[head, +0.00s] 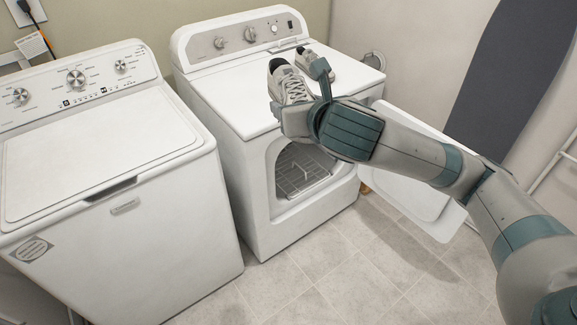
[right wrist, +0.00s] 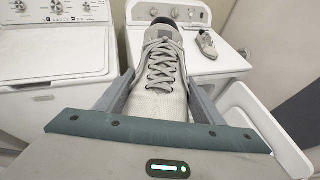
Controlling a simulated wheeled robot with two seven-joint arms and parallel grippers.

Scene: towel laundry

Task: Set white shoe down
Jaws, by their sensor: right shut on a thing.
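My right gripper (right wrist: 160,88) is shut on a white shoe (right wrist: 158,62) with grey laces, one finger along each side. In the head view the held shoe (head: 291,85) shows at the front part of the white dryer's top (head: 228,97), its opening toward the back. My gripper hides its lower part, and I cannot tell whether it touches the dryer. A second, similar shoe (head: 325,66) lies farther back on the dryer top, to the right; it also shows in the right wrist view (right wrist: 206,45). My left gripper is not in view.
The dryer's front door (head: 415,200) hangs open to the right, showing a rack (head: 301,172) inside. A white washer (head: 100,160) with its lid shut stands at left. A dark ironing board (head: 510,75) leans at right. The dryer top left of the shoes is clear.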

